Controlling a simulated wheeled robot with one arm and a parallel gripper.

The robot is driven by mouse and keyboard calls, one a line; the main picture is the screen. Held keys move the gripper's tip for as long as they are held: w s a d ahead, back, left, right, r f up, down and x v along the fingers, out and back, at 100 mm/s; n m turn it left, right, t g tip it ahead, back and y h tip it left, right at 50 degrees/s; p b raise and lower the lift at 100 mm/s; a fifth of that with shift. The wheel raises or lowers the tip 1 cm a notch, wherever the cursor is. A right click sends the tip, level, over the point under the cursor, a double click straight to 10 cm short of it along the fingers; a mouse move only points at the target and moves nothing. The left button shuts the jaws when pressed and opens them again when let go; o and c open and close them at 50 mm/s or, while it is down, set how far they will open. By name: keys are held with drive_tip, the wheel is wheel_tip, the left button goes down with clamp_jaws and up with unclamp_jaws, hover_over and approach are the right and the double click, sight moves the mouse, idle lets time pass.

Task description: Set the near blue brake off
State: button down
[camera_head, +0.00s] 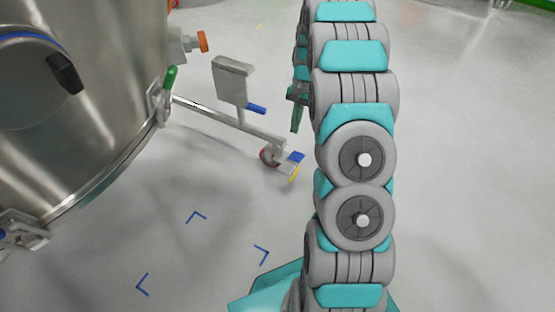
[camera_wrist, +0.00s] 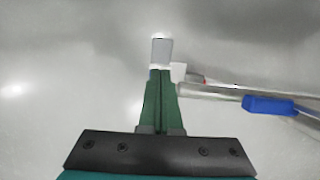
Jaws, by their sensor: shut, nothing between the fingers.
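A small blue lever (camera_head: 296,157) sits on a caster (camera_head: 269,156) at the near end of a grey floor leg, with a yellow piece (camera_head: 293,174) just below it. A second blue lever (camera_head: 256,108) shows farther back by a grey box. My gripper (camera_head: 295,126) is up and behind the caster lever in the head view, partly hidden by my arm. In the wrist view its green fingers (camera_wrist: 160,74) are together and empty. A blue piece (camera_wrist: 268,105) lies right of them on a grey bar; I cannot tell which lever it is.
A large steel vessel (camera_head: 90,110) with a green-handled clamp (camera_head: 170,77) fills the left. The grey leg (camera_head: 215,115) and upright grey box (camera_head: 232,80) stand between it and my arm. Blue corner marks (camera_head: 196,216) lie on open floor in front.

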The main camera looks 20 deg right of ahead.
drive_tip(key=f, duration=0.1)
drive_tip(key=b, duration=0.2)
approach(284, 169)
drive_tip(key=x, duration=0.4)
drive_tip(key=d+x, duration=0.1)
drive_tip(key=x, duration=0.2)
drive_tip(key=shift+w+f, duration=0.2)
drive_tip(key=shift+w, duration=0.2)
drive_tip(key=shift+s+a+f+t+h+p, duration=0.1)
drive_tip(key=shift+s+a+t+h+p, duration=0.05)
drive_tip(key=shift+t+h+p, duration=0.2)
drive_tip(key=shift+s+a+f+t+h, duration=0.15)
drive_tip(key=shift+s+t+h, duration=0.1)
drive_tip(key=shift+h, duration=0.1)
drive_tip(key=shift+s+a+f+t+h+p, duration=0.2)
drive_tip(key=shift+a+f+t+h+p, duration=0.15)
drive_tip(key=shift+t+h, duration=0.45)
drive_tip(key=shift+a+f, duration=0.1)
drive_tip(key=shift+f, duration=0.3)
drive_tip(key=shift+s+a+f, duration=0.1)
drive_tip(key=shift+s+f, duration=0.05)
drive_tip(key=shift+f, duration=0.2)
